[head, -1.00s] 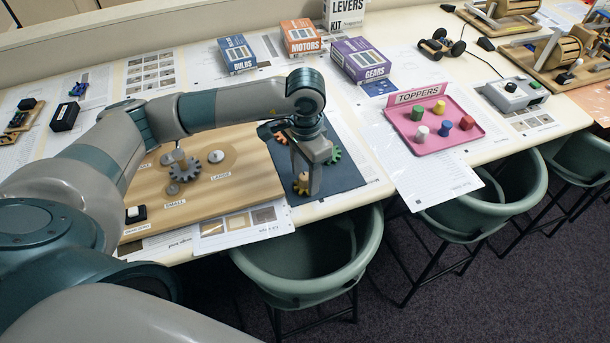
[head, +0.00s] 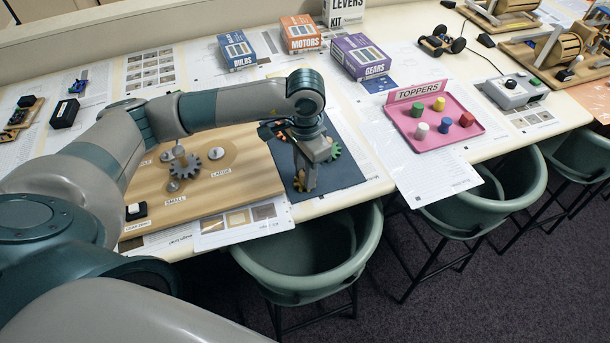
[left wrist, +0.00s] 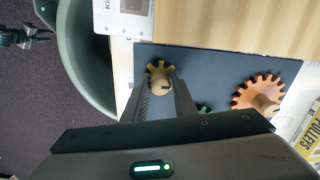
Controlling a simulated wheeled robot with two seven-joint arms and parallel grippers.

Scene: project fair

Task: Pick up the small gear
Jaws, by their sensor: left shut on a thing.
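The small gear (left wrist: 158,68) is yellow with a wooden peg in its middle. In the left wrist view it is at the tips of my left gripper (left wrist: 160,88), which is shut on its peg. In the head view my left gripper (head: 305,187) points down over the front part of the dark mat (head: 347,176). There the small gear (head: 297,184) shows only partly, mostly hidden by the fingers. I cannot tell whether it still touches the mat.
On the mat are an orange gear (left wrist: 250,97) and a green gear (head: 334,152), partly hidden. Left of it lies a wooden board (head: 240,190) with grey gears. A pink tray (head: 465,138) stands to the right. A green chair (head: 300,262) is tucked at the table's front edge.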

